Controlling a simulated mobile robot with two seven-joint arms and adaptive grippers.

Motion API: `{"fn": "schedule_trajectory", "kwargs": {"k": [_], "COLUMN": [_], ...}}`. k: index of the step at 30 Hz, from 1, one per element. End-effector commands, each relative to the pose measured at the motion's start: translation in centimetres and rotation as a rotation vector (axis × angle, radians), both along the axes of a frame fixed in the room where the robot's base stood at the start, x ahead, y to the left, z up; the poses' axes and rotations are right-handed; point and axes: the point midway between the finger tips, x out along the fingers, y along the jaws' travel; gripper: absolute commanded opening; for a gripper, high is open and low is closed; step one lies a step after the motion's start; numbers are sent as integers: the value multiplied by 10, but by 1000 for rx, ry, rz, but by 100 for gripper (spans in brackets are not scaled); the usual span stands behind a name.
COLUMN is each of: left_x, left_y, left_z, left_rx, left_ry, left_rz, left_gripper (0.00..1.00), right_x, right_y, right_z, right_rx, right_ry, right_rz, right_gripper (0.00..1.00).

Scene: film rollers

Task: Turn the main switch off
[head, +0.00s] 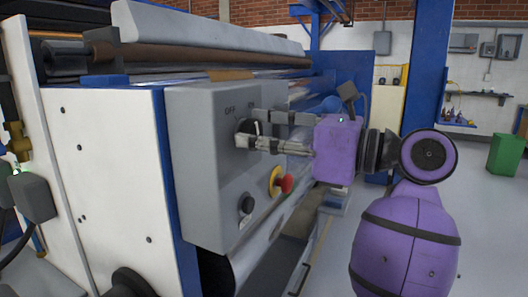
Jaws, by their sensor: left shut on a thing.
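The main switch (242,128) is a dark round knob on the front of a grey control box (205,190). The word OFF is printed at its upper left, and a label at its upper right is partly hidden by my finger. My left gripper (252,132), with a purple body, reaches it from the right. Its two grey fingers are shut on the knob, one above and one below. The fingers cover much of the knob, so its exact pointing direction is hard to tell. My right gripper is not in view.
Below the switch are a red emergency button (286,184) on a yellow base and a small black knob (247,204). Rollers (190,53) run along the machine's top. Open floor lies to the right, with a green bin (505,155) near the far wall.

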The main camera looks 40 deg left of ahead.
Motion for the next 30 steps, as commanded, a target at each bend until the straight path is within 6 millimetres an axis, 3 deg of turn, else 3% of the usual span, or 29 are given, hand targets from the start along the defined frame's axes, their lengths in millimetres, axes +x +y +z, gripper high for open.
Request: {"fn": "schedule_trajectory", "kwargs": {"k": [3, 12, 30], "left_x": [-1, -1, -1], "left_y": [0, 0, 0], "left_z": [-7, -7, -5], "left_rx": [16, 55, 74], "left_ry": [-94, -266, -345], "left_rz": [7, 8, 8], "left_gripper": [9, 9, 10], "right_x": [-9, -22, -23], "right_y": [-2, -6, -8], "right_z": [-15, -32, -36], "right_rx": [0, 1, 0], "right_ry": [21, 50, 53], "right_rz": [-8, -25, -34], "right_gripper": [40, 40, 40]}}
